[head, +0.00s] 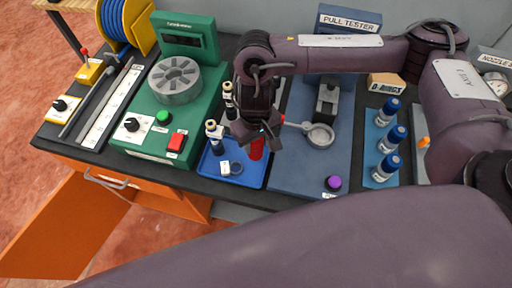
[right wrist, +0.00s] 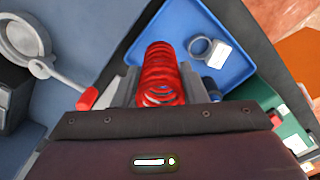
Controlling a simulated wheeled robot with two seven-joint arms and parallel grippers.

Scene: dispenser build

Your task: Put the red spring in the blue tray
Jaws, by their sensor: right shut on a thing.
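The red spring (right wrist: 162,75) is held between the two fingers of my right gripper (right wrist: 165,88) in the right wrist view. In the head view my right gripper (head: 258,138) points down over the right part of the blue tray (head: 257,178), and the spring (head: 257,149) shows just below its fingers. The tray (right wrist: 193,15) lies beneath the spring in the right wrist view. I cannot tell whether the spring touches the tray floor. My left gripper is not in view.
In the tray are a grey ring with a white tag (head: 236,168) and dark-capped vials (head: 214,134). Right of it stands the pull tester with a grey ring fixture (head: 319,135) and red-tipped lever. Left is a green machine (head: 165,110). Several blue-capped bottles (head: 388,165) stand farther right.

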